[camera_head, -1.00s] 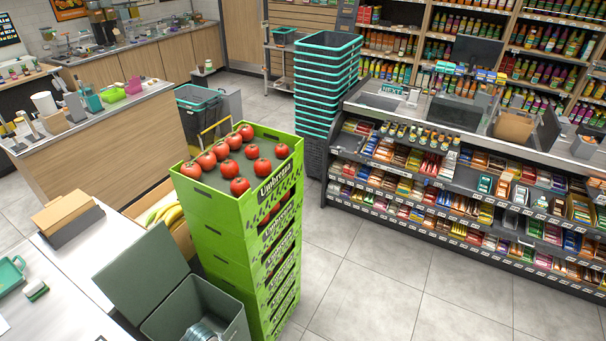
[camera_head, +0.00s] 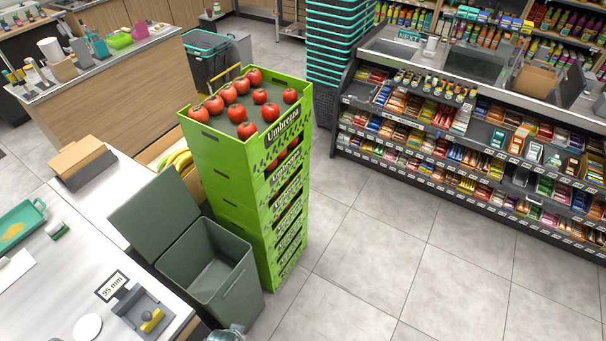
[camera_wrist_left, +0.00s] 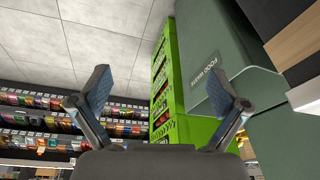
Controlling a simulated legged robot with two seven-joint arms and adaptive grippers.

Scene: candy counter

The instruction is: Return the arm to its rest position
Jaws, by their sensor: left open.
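My left gripper (camera_wrist_left: 160,88) shows in the left wrist view with its two dark fingers spread wide and nothing between them. Past its right finger is the green food waste bin (camera_wrist_left: 245,75), with the bright green crate stack (camera_wrist_left: 168,85) beyond it. In the head view the bin (camera_head: 208,262) stands with its lid up, and its visible inside looks empty. A small greyish, shiny shape (camera_head: 226,334) is cut off at the bottom edge below the bin; I cannot tell what it is. My right gripper is in neither view.
Tomatoes (camera_head: 241,113) lie on top of the tall green crate stack (camera_head: 240,190) beside the bin. A white counter (camera_head: 60,290) with a small scale (camera_head: 146,315) is at left. A candy shelf (camera_head: 450,140) stands at right. The floor (camera_head: 400,260) between is clear.

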